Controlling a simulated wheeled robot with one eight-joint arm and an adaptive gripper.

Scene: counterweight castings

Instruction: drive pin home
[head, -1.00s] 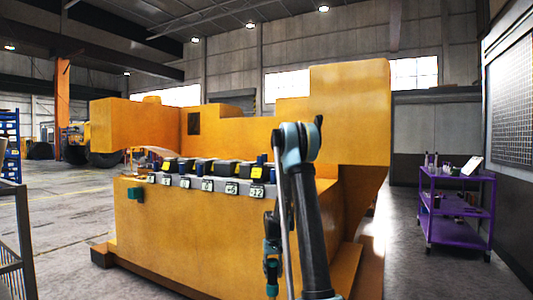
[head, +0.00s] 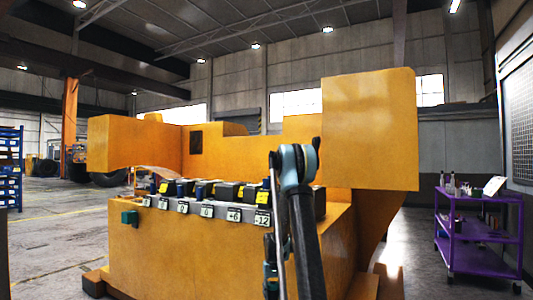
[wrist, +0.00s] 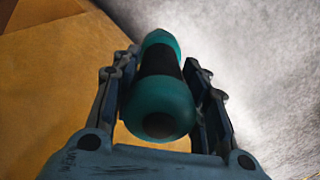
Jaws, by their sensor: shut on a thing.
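My gripper (wrist: 162,95) is shut on a teal and black cylindrical tool (wrist: 164,113), seen end-on between the two jaws in the wrist view. I cannot tell what the tool's far end is like. In the head view my arm stands in front of the large yellow casting (head: 180,250), and my gripper is low behind the arm link, mostly hidden. A row of dark blocks with blue and yellow parts (head: 228,191) sits on the casting's ledge, above white number tags (head: 207,211). I cannot make out a pin in either view.
A green box (head: 129,217) is fixed to the casting's front face. A purple cart (head: 478,228) with items on it stands at the right by the wall. Blue shelving (head: 11,165) is at the far left. Open concrete floor lies left of the casting.

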